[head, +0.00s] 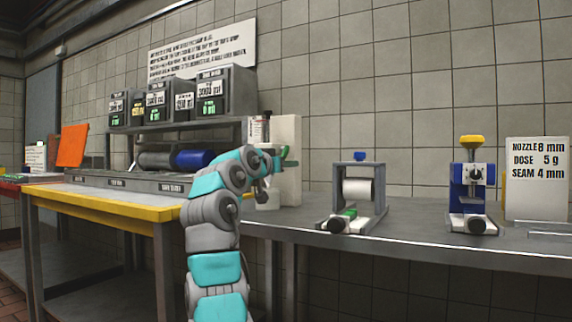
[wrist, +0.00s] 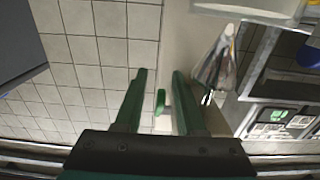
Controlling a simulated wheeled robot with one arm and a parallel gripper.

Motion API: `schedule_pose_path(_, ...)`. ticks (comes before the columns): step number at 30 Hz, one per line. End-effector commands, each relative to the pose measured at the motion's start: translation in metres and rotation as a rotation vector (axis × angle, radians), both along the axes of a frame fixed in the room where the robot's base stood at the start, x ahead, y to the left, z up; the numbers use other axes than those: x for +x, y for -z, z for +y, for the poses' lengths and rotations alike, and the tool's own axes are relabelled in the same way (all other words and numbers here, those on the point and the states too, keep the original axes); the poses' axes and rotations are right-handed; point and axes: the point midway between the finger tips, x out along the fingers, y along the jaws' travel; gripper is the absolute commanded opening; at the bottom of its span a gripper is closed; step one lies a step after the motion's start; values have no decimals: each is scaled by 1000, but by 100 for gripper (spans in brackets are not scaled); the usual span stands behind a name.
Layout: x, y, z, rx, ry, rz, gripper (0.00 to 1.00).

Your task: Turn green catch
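The green catch (wrist: 160,102) is a small upright green tab on a pale panel. In the wrist view it shows between the two dark green fingers of my gripper (wrist: 158,74), with a gap on each side. The fingers are open and hold nothing. In the head view my gripper (head: 284,157) is at the front of a tall white unit (head: 290,135) on the bench. Green parts show there, but I cannot tell finger from catch. A clear cone-shaped nozzle (wrist: 213,68) hangs just right of the right finger in the wrist view.
A roller stand (head: 358,190) and a blue device with a yellow knob (head: 472,185) stand to the right on the grey bench (head: 420,237). A yellow-edged table (head: 100,207) with grey bins (head: 225,92) is at left. A sign (head: 537,178) stands far right.

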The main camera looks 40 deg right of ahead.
Motion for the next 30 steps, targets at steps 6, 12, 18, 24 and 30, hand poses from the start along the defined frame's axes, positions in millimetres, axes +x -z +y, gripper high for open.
schedule_pose_path(6, 1, 0, -3, -1, -1, -2, 39)
schedule_pose_path(12, 1, 0, -3, -1, -1, -1, 32)
schedule_pose_path(18, 1, 0, -3, -1, -1, 0, 10)
schedule_pose_path(24, 2, 0, -3, -1, -1, 0, 0)
schedule_pose_path(30, 2, 0, -3, -1, -1, 0, 0)
